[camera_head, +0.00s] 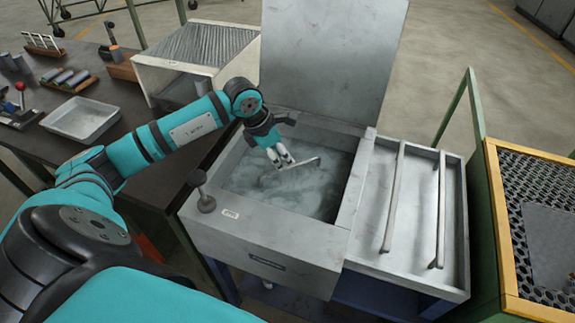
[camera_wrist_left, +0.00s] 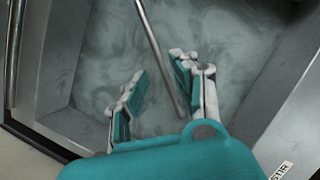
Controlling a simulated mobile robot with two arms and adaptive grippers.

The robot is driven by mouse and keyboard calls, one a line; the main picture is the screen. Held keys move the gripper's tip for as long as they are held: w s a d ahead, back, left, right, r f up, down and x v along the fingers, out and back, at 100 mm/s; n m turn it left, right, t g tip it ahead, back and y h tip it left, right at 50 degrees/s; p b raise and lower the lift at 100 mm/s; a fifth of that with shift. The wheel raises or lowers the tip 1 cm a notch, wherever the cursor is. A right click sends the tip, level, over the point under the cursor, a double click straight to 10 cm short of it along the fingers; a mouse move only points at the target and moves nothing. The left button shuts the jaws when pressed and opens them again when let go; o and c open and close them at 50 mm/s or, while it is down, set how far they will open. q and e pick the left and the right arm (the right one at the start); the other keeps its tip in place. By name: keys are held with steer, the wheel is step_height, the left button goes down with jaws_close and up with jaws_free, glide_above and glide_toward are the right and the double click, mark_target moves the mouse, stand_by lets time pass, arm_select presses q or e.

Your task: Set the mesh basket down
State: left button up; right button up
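A thin metal bar (camera_head: 300,164), seemingly the mesh basket's handle, shows at the surface of the cloudy liquid in the open tank (camera_head: 262,223). The basket's mesh body is hidden by the murky liquid. My left gripper (camera_head: 279,158) is over the tank, close to the bar. In the left wrist view my left gripper (camera_wrist_left: 155,70) has its fingers spread apart. The bar (camera_wrist_left: 150,30) runs through the gap and passes beside the right-hand finger; I cannot tell if they touch. My right gripper is not in view.
The tank's lid (camera_head: 330,60) stands raised behind it. A shallow drain tray (camera_head: 416,222) with two rails (camera_head: 394,200) adjoins the tank on the right and is empty. A knobbed lever (camera_head: 203,195) stands at the left rim. A dark table (camera_head: 135,150) is at left.

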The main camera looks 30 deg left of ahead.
arm_select(q)
steer(key=v, duration=0.6)
stand_by(1.1)
